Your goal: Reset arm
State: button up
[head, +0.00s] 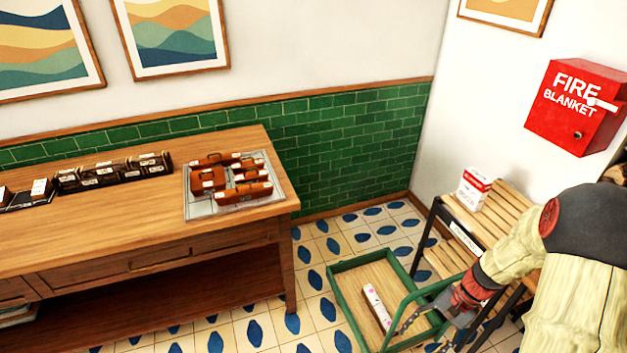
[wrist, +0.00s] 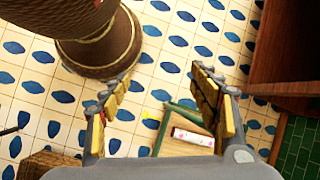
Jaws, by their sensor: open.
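My gripper (head: 425,325) is at the lower right of the head view, by the green handle of a low green-rimmed tray (head: 341,300). In the wrist view its two fingers (wrist: 162,90) stand wide apart with nothing between them. A white box with pink marks (head: 377,306) lies on the tray's wooden floor. The box also shows in the wrist view (wrist: 192,137), beyond the gripper and apart from it. My arm comes down from the right and hides part of the slatted rack.
A slatted wooden rack (head: 484,222) with a red-and-white carton (head: 473,189) stands close to my arm. A red fire blanket box (head: 577,107) is on the wall. A wooden counter (head: 130,232) at left bears a tray (head: 277,204) of several brown cases. Patterned floor between is clear.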

jog(key=s+a+r+n+t+h+b, duration=0.1)
jog(key=s+a+r+n+t+h, duration=0.1)
jog(key=r, duration=0.7)
jog(key=s+a+r+n+t+h+b, duration=0.1)
jog(key=s+a+r+n+t, duration=0.2)
jog(key=r, duration=0.6)
jog(key=s+a+r+n+t+h+b, duration=0.2)
jog(key=s+a+r+n, duration=0.2)
jog(key=r, duration=0.5)
jog(key=shift+s+a+t+h, duration=0.35)
jog(key=shift+s+a, duration=0.2)
jog(key=shift+s, duration=0.6)
